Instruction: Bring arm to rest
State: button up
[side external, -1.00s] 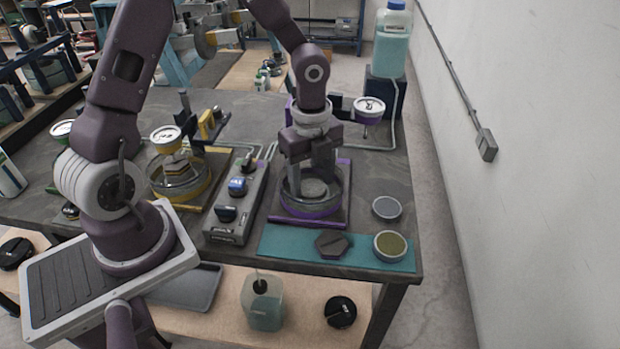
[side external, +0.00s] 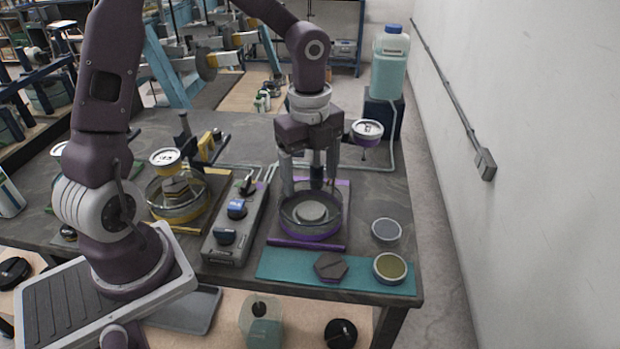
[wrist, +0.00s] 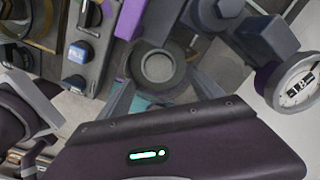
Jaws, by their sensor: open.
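My gripper (side external: 311,186) is open and empty, pointing down above the purple-rimmed round dish (side external: 312,236) in the side view. A pale grey disc (side external: 312,211) lies in the dish, below the fingertips and apart from them. The dish stands on a purple-edged base plate. A dark upright part (side external: 317,172) shows between the fingers; I cannot tell whether it stands behind them. In the wrist view my gripper (wrist: 165,92) has its fingers spread either side of the disc (wrist: 158,68). A purple-banded dial (side external: 367,130) sits to the right of my gripper.
A grey control box (side external: 237,228) stands left of the dish, then a yellow-rimmed dish (side external: 180,212) with its own dial (side external: 165,157). A teal mat (side external: 300,268) in front bears a dark hexagonal piece (side external: 331,266) and a round tin (side external: 390,268). A large bottle (side external: 390,75) stands behind.

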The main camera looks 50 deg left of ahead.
jog(key=s+d+r+n+t, duration=0.1)
jog(key=s+r+n+t, duration=0.1)
jog(key=s+r+n, duration=0.4)
jog(key=s+d+r+n+t, duration=0.1)
jog(key=s+r+n+t, duration=0.2)
jog(key=s+r+n, duration=0.4)
jog(key=s+n, duration=0.5)
jog(key=n, duration=0.1)
jog(key=shift+s+d+r, duration=0.15)
jog(key=shift+s+r, duration=0.05)
jog(key=shift+s, duration=0.05)
